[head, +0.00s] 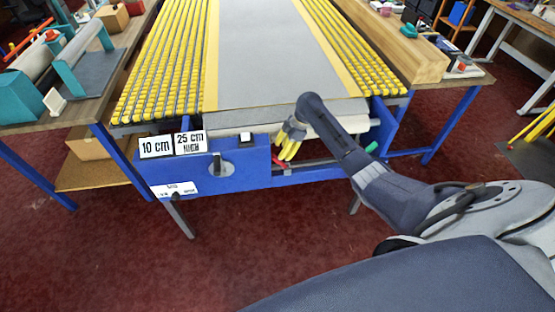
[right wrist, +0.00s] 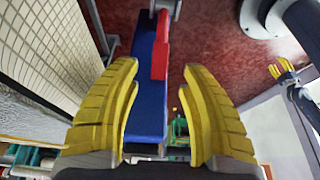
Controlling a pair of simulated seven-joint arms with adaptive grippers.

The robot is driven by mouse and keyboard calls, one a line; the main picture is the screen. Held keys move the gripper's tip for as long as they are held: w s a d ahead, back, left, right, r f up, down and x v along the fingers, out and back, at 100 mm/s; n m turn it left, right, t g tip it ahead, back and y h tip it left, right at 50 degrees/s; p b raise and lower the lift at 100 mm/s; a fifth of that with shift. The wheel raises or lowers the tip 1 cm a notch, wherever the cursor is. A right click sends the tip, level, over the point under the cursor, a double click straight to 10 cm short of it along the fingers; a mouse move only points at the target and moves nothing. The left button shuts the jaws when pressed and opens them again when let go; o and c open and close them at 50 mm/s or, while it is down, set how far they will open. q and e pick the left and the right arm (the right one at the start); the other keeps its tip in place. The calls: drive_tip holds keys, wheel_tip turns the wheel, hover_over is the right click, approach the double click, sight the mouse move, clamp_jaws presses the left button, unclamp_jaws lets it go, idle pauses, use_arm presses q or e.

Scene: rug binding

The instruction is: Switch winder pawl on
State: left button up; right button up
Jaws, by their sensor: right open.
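Another yellow-fingered gripper, apparently my left (right wrist: 277,71), is small at the right of the wrist view.
The panel carries a dark knob (head: 221,166), a white switch (head: 246,137) and signs (head: 172,145). A green-ended part (head: 371,147) is to the right under the bench. The grey rug (head: 260,55) lies between yellow roller rows (head: 165,60). The red floor in front is clear.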

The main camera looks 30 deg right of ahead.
sight(277, 158)
drive_tip(key=shift+x, duration=3.05)
drive_tip(key=shift+d, duration=0.1)
clamp_jaws()
